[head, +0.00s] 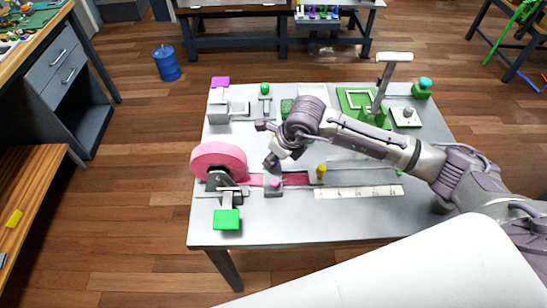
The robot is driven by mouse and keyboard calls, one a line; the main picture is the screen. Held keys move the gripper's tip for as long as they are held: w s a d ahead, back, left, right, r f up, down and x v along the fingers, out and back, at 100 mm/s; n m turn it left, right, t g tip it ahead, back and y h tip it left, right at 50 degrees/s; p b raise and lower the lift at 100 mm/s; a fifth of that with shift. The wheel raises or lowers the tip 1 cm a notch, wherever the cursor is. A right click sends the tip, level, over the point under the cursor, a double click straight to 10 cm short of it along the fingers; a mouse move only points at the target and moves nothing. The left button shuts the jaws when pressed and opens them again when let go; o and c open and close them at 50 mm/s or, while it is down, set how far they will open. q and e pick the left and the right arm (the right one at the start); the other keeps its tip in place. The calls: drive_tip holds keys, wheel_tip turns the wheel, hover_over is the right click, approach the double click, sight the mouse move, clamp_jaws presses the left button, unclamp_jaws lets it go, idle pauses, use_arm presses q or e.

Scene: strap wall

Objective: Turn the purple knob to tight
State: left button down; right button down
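A small purple-pink knob (275,183) sits on a grey block on the pink strap (296,179), near the front of the table. Its turn mark is too small to read. My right arm comes in from the right. My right gripper (267,145) is above and just behind the knob. Its fingers look spread and nothing shows between them. One fingertip is close to the knob's block; I cannot tell whether it touches. My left gripper is not in view.
A pink strap roll (218,161) stands at the left, with a green block (227,219) in front. A yellow knob (321,170) and a white ruler strip (358,192) lie to the right. A green frame with a tall T-handle (394,57) stands behind my arm. The front table edge is clear.

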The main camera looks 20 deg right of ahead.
drive_tip(key=shift+m+h, duration=0.3)
drive_tip(key=shift+m, duration=0.3)
drive_tip(key=shift+b, duration=0.3)
drive_tip(key=c, duration=0.8)
unclamp_jaws()
drive_tip(key=shift+r, duration=0.1)
drive_tip(key=v, duration=1.1)
drive_tip(key=shift+s+r, duration=0.25)
drive_tip(key=shift+r, duration=0.1)
drive_tip(key=shift+s+f, duration=0.1)
